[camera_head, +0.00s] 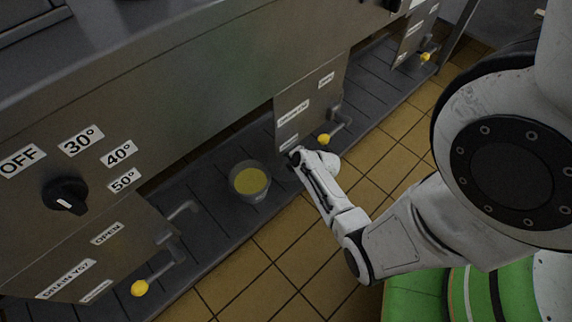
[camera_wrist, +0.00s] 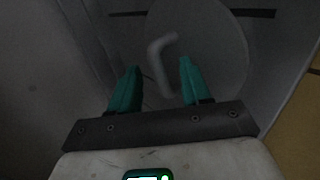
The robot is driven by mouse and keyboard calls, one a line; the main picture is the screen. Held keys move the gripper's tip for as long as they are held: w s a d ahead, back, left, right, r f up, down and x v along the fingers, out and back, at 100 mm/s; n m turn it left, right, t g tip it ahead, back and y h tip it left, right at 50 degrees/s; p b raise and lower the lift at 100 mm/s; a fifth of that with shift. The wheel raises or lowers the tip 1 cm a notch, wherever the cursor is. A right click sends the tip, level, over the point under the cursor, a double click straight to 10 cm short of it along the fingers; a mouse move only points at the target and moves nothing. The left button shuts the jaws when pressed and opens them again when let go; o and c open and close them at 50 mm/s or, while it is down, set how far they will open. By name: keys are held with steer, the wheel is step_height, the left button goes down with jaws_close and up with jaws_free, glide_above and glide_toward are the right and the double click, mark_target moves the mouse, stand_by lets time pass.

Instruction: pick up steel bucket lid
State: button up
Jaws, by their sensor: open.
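In the wrist view, the steel bucket lid (camera_wrist: 215,50) is a grey round disc with a pale bent handle (camera_wrist: 157,62) standing up from it. My gripper (camera_wrist: 160,68) is open, its two teal fingers on either side of the handle's lower part in the picture. I see a gap on both sides and no clear contact. The depth between fingertips and handle is hard to judge in the dim light. In the head view, my gripper (camera_head: 294,156) is small and dark at the arm's end, by the vat's lower panel. I cannot make out the lid there.
A steel bucket (camera_head: 250,182) with yellow contents stands on the dark slatted ledge (camera_head: 215,215), left of my gripper. Drain pipes with yellow knobs (camera_head: 139,288) (camera_head: 323,139) stick out nearby. The large metal vat (camera_head: 190,95) walls off the back. The tiled floor (camera_head: 275,285) is clear.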

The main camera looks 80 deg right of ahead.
steer(key=shift+c, duration=0.4)
jaws_close()
steer(key=shift+a+r, duration=0.15)
steer(key=shift+r, duration=0.05)
stand_by(0.3)
